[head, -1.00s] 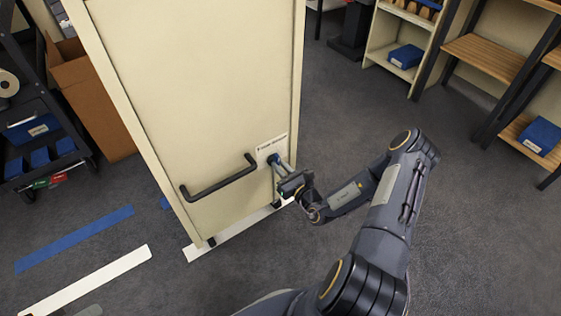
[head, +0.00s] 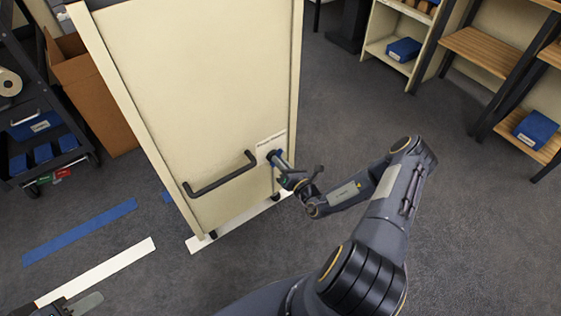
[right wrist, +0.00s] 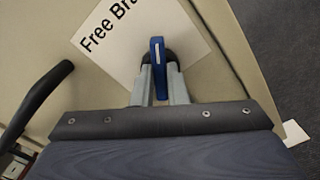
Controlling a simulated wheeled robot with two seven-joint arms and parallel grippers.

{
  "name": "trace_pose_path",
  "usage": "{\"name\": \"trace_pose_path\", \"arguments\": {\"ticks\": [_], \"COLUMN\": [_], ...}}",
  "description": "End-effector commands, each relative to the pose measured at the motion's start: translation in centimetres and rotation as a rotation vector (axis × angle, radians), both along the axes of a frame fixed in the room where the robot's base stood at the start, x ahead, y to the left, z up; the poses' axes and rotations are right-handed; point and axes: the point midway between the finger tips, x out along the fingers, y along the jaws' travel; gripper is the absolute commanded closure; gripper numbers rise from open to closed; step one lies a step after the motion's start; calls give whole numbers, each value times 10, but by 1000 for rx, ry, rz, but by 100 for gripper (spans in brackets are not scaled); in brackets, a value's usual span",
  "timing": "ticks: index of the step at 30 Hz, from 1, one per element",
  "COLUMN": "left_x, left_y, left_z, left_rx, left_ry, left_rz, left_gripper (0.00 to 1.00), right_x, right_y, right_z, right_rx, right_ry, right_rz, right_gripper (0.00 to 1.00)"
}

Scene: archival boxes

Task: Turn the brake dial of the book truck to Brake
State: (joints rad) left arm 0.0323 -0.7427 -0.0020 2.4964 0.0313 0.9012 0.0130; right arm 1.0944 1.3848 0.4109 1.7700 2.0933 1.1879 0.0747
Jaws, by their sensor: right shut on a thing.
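The book truck (head: 200,85) is a tall beige panel with a black bar handle (head: 222,176). Its brake dial (right wrist: 157,68) has a blue grip with a white mark. In the right wrist view the grip stands upright, slanted to the lettering, near the partly hidden word after "Free" on the white label (right wrist: 133,38). My right gripper (right wrist: 160,88) is shut on the dial grip, a pale finger on each side. In the head view the right gripper (head: 281,165) is at the panel's lower right. My left gripper (head: 76,304) shows only partly at the bottom left; its jaws are unclear.
White floor tape (head: 235,226) runs under the truck; blue tape (head: 80,232) lies to the left. A dark cart (head: 40,140) and cardboard box (head: 95,95) stand at left. Shelves (head: 485,52) stand at upper right. Open floor lies right of the truck.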

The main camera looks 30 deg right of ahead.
Motion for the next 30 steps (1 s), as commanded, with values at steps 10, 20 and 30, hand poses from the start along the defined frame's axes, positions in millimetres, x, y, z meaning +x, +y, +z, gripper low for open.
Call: {"name": "trace_pose_path", "arguments": {"ticks": [10, 20, 30], "left_x": [0, 0, 0], "left_y": [0, 0, 0], "left_z": [0, 0, 5], "left_rx": [0, 0, 0], "left_ry": [0, 0, 0], "left_rz": [0, 0, 0], "left_gripper": [64, 64, 64], "right_x": [0, 0, -12], "right_y": [0, 0, -1], "right_z": [-1, 0, 1], "right_rx": [11, 9, 9], "right_ry": [3, 2, 3], "right_rz": [0, 0, -1], "right_gripper": [100, 65, 65]}}
